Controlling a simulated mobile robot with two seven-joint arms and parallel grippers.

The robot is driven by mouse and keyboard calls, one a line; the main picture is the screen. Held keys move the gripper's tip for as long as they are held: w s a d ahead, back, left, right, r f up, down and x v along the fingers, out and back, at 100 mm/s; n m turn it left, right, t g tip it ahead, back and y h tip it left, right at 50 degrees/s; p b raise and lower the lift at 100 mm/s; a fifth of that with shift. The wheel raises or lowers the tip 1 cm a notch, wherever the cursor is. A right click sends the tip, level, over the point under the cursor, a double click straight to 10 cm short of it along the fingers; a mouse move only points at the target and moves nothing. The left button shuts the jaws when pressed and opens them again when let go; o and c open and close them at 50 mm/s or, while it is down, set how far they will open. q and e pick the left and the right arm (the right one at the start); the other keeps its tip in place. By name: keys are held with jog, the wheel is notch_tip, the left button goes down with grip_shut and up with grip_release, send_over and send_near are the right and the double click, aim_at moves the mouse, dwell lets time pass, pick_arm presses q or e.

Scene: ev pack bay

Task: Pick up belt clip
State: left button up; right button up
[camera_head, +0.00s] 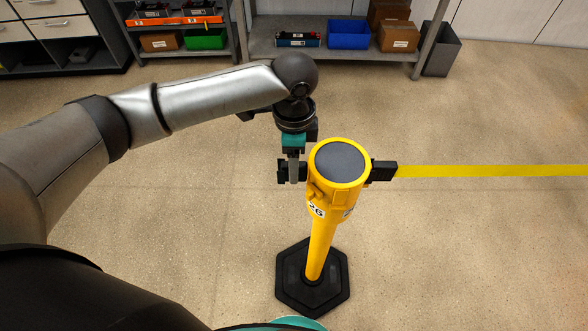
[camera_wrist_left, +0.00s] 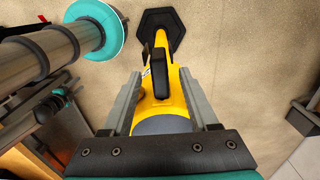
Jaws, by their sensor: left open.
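The yellow post (camera_head: 322,235) stands upright on a black hexagonal base (camera_head: 285,285). On its left side is a black block, apparently the belt clip (camera_head: 283,172); in the left wrist view the black clip (camera_wrist_left: 160,68) sits against the yellow post. My left gripper (camera_head: 292,178) reaches down beside the post, with a finger in front of the clip. In the wrist view its grey fingers (camera_wrist_left: 160,76) are open, one on each side of the clip. I cannot tell whether they touch it. My right gripper is not in view.
A second black end piece (camera_head: 383,170) on the post's right side carries a yellow belt (camera_head: 490,171) stretched to the right edge. Shelves with a blue bin (camera_head: 349,35) and a green bin (camera_head: 205,39) stand at the back. The floor around the post is clear.

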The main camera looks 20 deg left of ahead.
pick_arm(q)
jog(key=shift+c, duration=0.2)
grip_shut()
jog(key=shift+r, duration=0.1)
dwell(0.5)
